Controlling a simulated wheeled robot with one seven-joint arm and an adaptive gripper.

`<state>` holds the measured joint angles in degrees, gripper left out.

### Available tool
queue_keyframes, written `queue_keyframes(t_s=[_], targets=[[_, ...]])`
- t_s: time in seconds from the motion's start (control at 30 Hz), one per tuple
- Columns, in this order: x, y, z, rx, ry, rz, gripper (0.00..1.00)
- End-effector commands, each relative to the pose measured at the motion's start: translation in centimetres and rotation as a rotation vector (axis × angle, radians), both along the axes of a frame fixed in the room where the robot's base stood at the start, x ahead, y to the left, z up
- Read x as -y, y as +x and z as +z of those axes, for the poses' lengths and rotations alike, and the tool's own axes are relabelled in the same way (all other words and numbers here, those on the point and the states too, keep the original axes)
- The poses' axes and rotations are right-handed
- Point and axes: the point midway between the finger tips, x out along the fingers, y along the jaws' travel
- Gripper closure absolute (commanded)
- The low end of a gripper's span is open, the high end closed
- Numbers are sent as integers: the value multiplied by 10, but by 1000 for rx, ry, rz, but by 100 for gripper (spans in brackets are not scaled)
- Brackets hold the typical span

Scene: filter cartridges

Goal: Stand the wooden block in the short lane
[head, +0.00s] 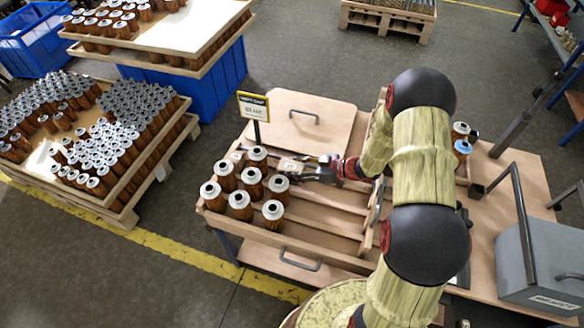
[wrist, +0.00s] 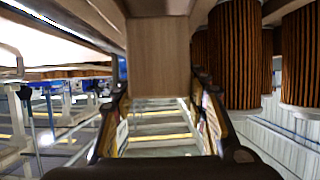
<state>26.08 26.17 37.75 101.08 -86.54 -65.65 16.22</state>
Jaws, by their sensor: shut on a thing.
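My gripper (head: 318,170) is over the back part of the lane tray (head: 325,238), just right of the cartridges. It is shut on the wooden block (head: 289,165), a small pale block at its fingertips, close beside the rear cartridges. In the wrist view the plain wooden block (wrist: 158,58) sits between the fingertips of my gripper (wrist: 160,90). Brown pleated cartridges (head: 239,200) with pale caps stand in rows at the tray's left end. Wooden dividers (head: 345,205) form lanes to their right. I cannot tell whether the block touches the tray floor.
A yellow-edged sign (head: 253,107) stands behind the tray, near a wooden lid with a handle (head: 305,116). A grey box (head: 540,265) is at the bench's right. Cartridges (wrist: 235,55) stand close beside the block in the wrist view.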

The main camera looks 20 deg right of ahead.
Motion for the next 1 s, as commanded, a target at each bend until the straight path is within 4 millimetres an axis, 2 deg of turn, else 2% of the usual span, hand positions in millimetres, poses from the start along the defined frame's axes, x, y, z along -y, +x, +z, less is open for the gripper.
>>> queue_keyframes(t_s=[0.33, 1.0], targets=[[0, 0, -1, 0, 0, 0, 88], [0, 0, -19, 1, 1, 0, 88]])
